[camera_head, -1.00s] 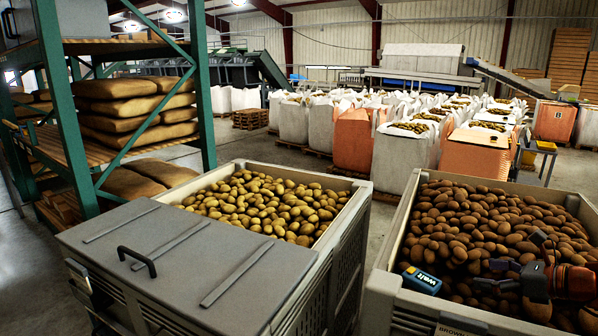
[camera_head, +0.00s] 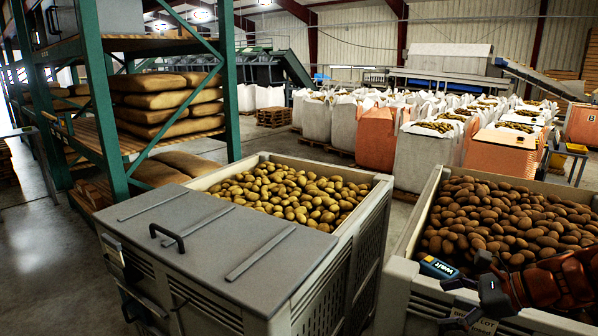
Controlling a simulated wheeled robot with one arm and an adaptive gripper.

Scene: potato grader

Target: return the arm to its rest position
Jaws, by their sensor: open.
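My orange arm (camera_head: 555,284) reaches in from the right edge at the lower right. My dark gripper (camera_head: 470,291) is at its left end, with its fingers spread and nothing seen between them. It shows in front of the near rim of the right bin (camera_head: 408,275), which holds brown potatoes (camera_head: 500,220). A small blue device (camera_head: 438,267) with white lettering is at that bin's near left corner, just left of the gripper. I cannot tell whether the gripper touches the rim. The arm hides part of the bin's front and its label.
A second bin (camera_head: 352,240) of yellowish potatoes, half covered by a grey lid (camera_head: 215,250), stands to the left. A narrow gap separates the bins. A green rack (camera_head: 112,110) with sacks stands at left. White and orange bulk bags (camera_head: 376,140) fill the back. Floor is clear far left.

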